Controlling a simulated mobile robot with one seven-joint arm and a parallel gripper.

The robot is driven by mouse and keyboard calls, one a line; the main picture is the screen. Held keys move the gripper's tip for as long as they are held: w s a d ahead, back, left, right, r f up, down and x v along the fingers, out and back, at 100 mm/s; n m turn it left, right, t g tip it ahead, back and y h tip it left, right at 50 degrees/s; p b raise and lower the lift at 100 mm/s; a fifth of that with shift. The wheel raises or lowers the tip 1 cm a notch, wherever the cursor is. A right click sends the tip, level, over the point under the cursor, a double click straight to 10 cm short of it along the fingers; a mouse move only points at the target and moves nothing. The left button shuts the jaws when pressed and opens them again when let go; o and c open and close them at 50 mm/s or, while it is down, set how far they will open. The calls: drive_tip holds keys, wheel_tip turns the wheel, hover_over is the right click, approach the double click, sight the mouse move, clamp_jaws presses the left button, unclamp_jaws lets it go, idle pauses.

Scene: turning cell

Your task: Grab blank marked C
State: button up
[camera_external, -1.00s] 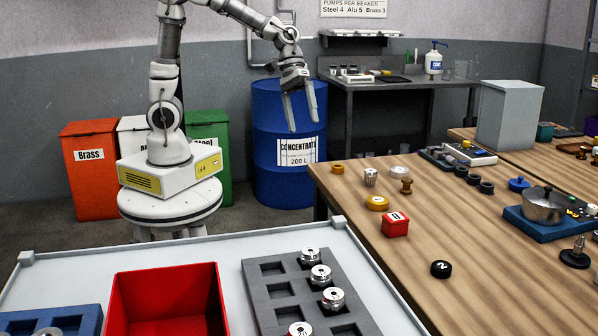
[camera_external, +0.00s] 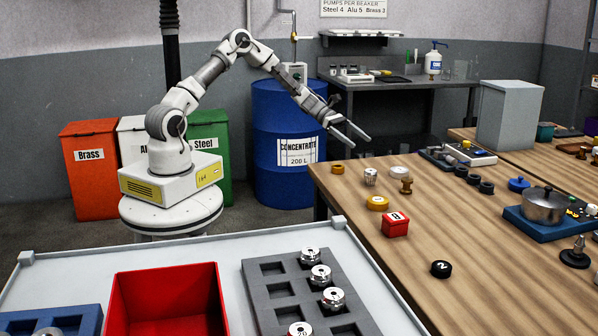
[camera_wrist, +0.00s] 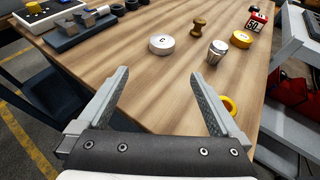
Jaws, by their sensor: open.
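The blank marked C (camera_wrist: 162,44) is a pale, flat round disc lying on the wooden table; its dark letter shows on top in the wrist view. In the external view it is the small pale disc (camera_external: 399,174) near the far side of the table. My gripper (camera_external: 357,140) is open and empty above the table's far-left corner, to the left of the disc and apart from it. In the wrist view my open gripper (camera_wrist: 160,76) has its fingers spread wide, and the disc lies beyond the fingertips, roughly centred between them.
Close to the disc stand a knurled silver piece (camera_wrist: 217,52), a brass spool (camera_wrist: 198,27) and a yellow disc (camera_wrist: 241,39). A yellow ring (camera_wrist: 229,104) is partly hidden by the right finger. A red block (camera_external: 395,225) sits nearer the camera. Bare wood lies before the disc.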

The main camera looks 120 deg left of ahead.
approach(395, 168)
drive_tip(key=x, duration=0.3)
drive_tip(key=shift+a+f+b, duration=0.1)
drive_tip(key=shift+f+b, duration=0.2)
drive_tip(key=x, duration=0.6)
drive_tip(key=shift+w+d+r, duration=0.1)
drive_tip(key=shift+w+d, duration=0.1)
drive_tip(key=shift+w, duration=0.05)
drive_tip(key=c, duration=1.5)
drive_tip(key=shift+r, duration=0.1)
drive_tip(key=shift+r, duration=0.1)
